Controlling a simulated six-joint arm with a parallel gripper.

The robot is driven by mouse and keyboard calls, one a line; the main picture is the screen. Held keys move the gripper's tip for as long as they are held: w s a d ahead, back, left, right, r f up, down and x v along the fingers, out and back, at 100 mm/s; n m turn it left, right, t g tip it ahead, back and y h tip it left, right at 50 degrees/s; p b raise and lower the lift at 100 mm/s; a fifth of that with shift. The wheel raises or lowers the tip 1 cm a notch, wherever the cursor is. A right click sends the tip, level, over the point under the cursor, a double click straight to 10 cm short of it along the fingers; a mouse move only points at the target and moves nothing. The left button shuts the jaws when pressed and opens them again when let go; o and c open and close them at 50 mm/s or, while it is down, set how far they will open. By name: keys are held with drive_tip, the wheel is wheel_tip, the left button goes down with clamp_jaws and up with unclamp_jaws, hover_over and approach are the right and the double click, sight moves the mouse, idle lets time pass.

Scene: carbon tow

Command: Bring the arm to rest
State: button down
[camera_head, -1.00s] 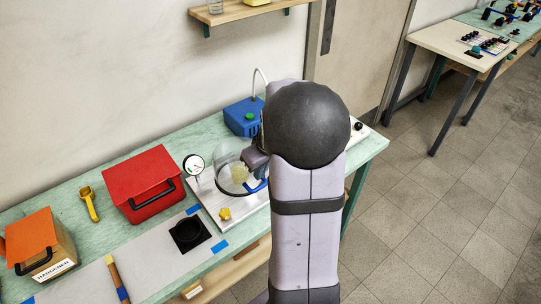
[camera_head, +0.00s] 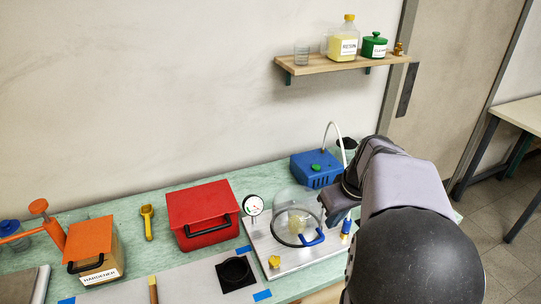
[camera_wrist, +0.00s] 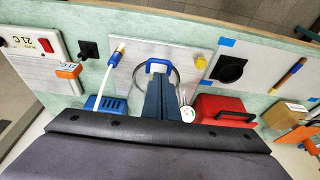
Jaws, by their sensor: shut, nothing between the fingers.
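My gripper (camera_head: 331,220) is shut and empty. In the head view it hangs just right of a clear glass dome (camera_head: 296,205) with a blue handle (camera_head: 314,237). The dome stands on a pale plate (camera_head: 276,262), with something yellowish inside. In the wrist view my gripper's dark fingers (camera_wrist: 158,80) lie together, overlapping the dome's rim and pointing toward the blue handle (camera_wrist: 157,66). I cannot tell the gap between fingertips and dome. My forearm hides the bench's right end in the head view.
A pressure gauge (camera_head: 253,205), blue pump (camera_head: 316,168) with a white hose (camera_head: 333,128), red box (camera_head: 205,212) and orange-lidded box (camera_head: 93,245) stand on the bench. A wall shelf (camera_head: 335,65) holds several containers. The wrist view shows a red-switched device (camera_wrist: 38,48).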

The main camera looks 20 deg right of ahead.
drive_tip(key=s+a+f+m+g, duration=0.2)
drive_tip(key=s+a+f+m, duration=0.1)
drive_tip(key=s+f+m, duration=0.45)
drive_tip(key=s+a+f+n, duration=0.1)
drive_tip(key=a+f+n, duration=0.1)
drive_tip(key=a, duration=0.6)
drive_tip(key=s+a+f+n+g, duration=0.1)
drive_tip(key=a+f+n, duration=0.1)
drive_tip(key=a+n, duration=0.3)
drive_tip(key=a, duration=0.4)
drive_tip(key=shift+s+f+g, duration=0.3)
drive_tip(key=shift+s, duration=0.05)
drive_tip(key=shift+n, duration=0.25)
